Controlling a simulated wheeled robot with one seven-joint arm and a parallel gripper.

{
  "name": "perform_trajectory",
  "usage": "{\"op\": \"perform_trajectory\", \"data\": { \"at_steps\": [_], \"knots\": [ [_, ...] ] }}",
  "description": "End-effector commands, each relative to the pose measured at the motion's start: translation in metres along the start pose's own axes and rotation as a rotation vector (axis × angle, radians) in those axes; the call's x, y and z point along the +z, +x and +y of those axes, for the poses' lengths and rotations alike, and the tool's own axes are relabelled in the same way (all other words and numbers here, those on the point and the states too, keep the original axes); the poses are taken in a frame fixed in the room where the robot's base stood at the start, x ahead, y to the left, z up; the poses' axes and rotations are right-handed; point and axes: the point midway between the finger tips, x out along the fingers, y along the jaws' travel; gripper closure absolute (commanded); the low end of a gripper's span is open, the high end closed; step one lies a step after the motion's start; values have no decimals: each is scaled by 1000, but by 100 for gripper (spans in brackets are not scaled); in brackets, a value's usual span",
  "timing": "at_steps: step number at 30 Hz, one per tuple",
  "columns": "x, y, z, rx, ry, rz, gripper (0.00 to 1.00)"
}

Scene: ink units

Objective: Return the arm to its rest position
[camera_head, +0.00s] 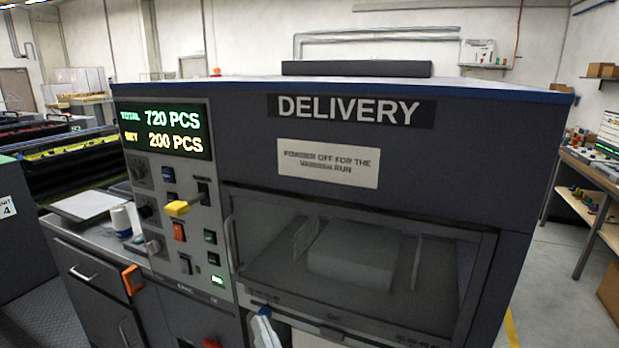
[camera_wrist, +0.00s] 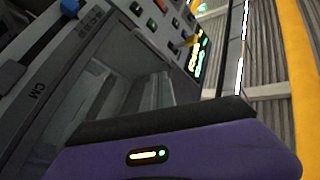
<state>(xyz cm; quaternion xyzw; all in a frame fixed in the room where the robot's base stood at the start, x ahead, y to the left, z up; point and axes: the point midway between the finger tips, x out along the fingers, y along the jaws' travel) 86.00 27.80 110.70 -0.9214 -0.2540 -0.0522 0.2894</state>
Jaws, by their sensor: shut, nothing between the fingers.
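My gripper's fingers do not show in either view, and no part of my arm can be made out in the head view. The wrist view is steeply tilted and looks at the delivery unit from the side. The dark grey delivery unit (camera_head: 520,150) fills the middle of the head view, and its front with the window also shows in the wrist view (camera_wrist: 95,95). A purple body with a black edge and a small lit indicator (camera_wrist: 150,155) fills the bottom of the wrist view; I cannot tell for sure what it belongs to.
The unit's control panel (camera_head: 190,225) has buttons and a yellow-tipped lever (camera_head: 177,208). A closed window (camera_head: 350,265) shows a pale stack inside. A side cabinet (camera_head: 85,280) stands at left, shelves (camera_head: 590,195) at right. Open floor (camera_head: 555,285) lies right of the unit.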

Motion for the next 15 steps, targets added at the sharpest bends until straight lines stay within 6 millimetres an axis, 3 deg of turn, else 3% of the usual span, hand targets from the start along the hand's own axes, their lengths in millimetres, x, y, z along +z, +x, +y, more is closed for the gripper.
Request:
{"op": "perform_trajectory", "data": {
  "at_steps": [1,6,15],
  "knots": [
    [-2,-26,16,17,-64,0,100],
    [-12,-103,47,59,-250,-3,100],
    [-33,-235,72,157,-487,-54,100]
  ]
}}
